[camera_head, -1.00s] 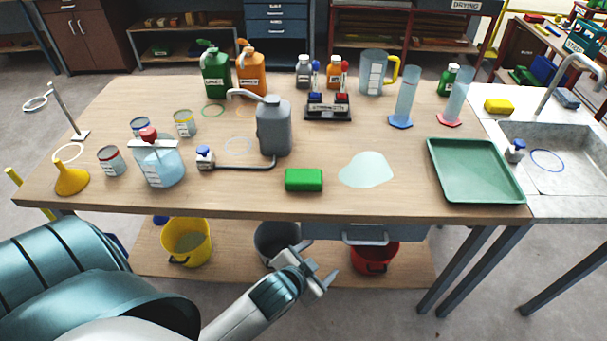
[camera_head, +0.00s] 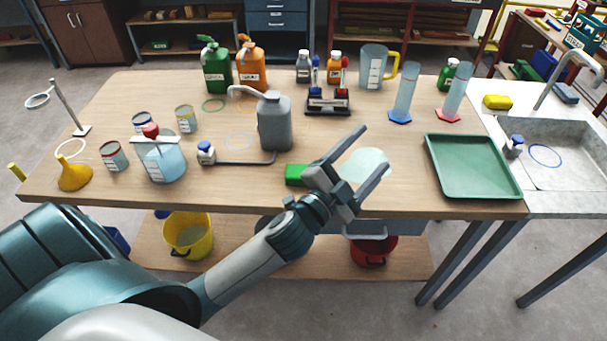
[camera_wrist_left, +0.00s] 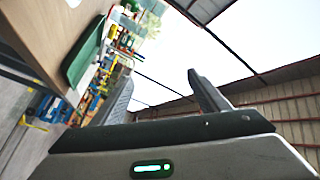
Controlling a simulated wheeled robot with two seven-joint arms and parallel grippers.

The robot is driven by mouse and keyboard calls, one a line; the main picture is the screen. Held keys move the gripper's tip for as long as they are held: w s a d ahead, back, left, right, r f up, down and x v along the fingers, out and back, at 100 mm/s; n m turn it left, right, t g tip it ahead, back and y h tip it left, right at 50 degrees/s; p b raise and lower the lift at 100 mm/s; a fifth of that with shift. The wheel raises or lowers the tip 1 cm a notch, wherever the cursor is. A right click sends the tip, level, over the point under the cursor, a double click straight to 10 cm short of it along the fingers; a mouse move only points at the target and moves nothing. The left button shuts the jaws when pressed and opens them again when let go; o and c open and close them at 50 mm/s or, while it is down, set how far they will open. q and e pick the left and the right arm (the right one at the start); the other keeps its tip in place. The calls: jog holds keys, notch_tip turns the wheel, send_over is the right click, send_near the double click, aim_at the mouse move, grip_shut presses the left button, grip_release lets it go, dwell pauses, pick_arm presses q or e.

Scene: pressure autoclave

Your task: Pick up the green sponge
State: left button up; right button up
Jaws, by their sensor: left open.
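The green sponge (camera_head: 295,174) lies on the wooden table (camera_head: 240,193) near its front edge, left of a pale puddle. My left gripper (camera_head: 374,152) is open and empty, raised in front of the table edge, and it hides the right end of the sponge in the head view. Its two fingers point up and to the right, toward the puddle (camera_head: 366,162). In the left wrist view the open fingers (camera_wrist_left: 160,95) have nothing between them, and the sponge does not show. My right gripper is not in view.
A grey canister (camera_head: 274,124) with a bent spout stands behind the sponge. A green tray (camera_head: 474,168) lies to the right. A light-blue container (camera_head: 162,162) and yellow funnel (camera_head: 73,173) stand at left. A yellow sponge (camera_head: 497,102) lies by the sink.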

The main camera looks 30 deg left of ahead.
pick_arm(q)
jog(key=w+d+r+m+t+h, duration=0.1)
jog(key=d+r+m+h, duration=0.5)
jog(key=r+m+h, duration=0.25)
jog(key=s+d+r+m+g+h, duration=0.2)
jog(key=d+m+g+h, duration=0.4)
jog(key=m, duration=0.4)
jog(key=s+d+r+m+g+h, duration=0.1)
jog(key=s+d+m+g+h, duration=0.15)
jog(key=m+g, duration=0.65)
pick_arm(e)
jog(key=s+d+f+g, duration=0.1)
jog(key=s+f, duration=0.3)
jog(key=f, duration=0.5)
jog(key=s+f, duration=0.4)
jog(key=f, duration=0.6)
pick_arm(q)
jog(key=w+a+f+m+g+y, duration=0.3)
jog(key=a+f+m+g+y, duration=0.2)
jog(key=a+f+m+y, duration=0.6)
jog(key=w+a+r+n+y, duration=0.2)
jog(key=a+y, duration=0.6)
jog(key=a, duration=1.3)
jog(key=shift+y, duration=0.4)
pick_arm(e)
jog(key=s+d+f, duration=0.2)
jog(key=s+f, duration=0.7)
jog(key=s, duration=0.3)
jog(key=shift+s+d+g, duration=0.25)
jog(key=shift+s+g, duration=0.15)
